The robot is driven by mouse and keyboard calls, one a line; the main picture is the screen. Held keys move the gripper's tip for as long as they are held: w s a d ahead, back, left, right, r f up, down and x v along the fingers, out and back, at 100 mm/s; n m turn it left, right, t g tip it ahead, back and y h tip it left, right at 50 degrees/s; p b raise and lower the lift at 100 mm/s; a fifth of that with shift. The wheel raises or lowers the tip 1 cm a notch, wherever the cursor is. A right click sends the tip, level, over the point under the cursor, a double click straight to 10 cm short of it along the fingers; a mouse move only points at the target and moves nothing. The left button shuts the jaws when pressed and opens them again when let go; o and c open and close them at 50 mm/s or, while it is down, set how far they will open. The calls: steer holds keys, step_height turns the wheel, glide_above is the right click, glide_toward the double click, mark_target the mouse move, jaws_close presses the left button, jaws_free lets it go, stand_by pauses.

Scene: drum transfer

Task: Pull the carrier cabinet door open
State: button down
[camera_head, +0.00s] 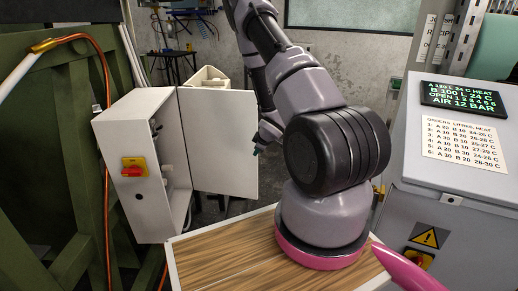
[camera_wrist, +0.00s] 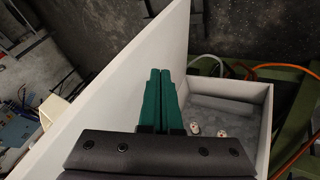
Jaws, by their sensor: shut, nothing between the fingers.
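The carrier cabinet (camera_head: 125,165) is a white box at the left in the head view, with a red and yellow switch on its side. Its door (camera_head: 215,140) stands swung wide open to the right. In the wrist view the door (camera_wrist: 110,88) is the white panel running diagonally, and the open cabinet (camera_wrist: 252,95) shows at right with two small white round parts inside. My gripper (camera_head: 257,150) is by the door's free edge. Its green fingers (camera_wrist: 161,72) are together and empty, overlapping the door's inner side in the wrist view. I cannot tell whether they touch it.
A wood-topped surface (camera_head: 215,250) lies in front, below the cabinet. A grey console (camera_head: 455,190) with a display and order sheet stands at right. A green frame (camera_head: 45,150) with a copper pipe is at left. A light-coloured bin (camera_head: 208,78) stands behind the door.

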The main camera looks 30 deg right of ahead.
steer(key=w+d+f, duration=0.2)
steer(key=w+f, duration=0.1)
steer(key=w, duration=0.2)
steer(key=shift+w+d+f, duration=0.2)
steer(key=shift+w+f, duration=0.05)
steer(key=shift+w, duration=0.15)
steer(key=shift+d, duration=0.15)
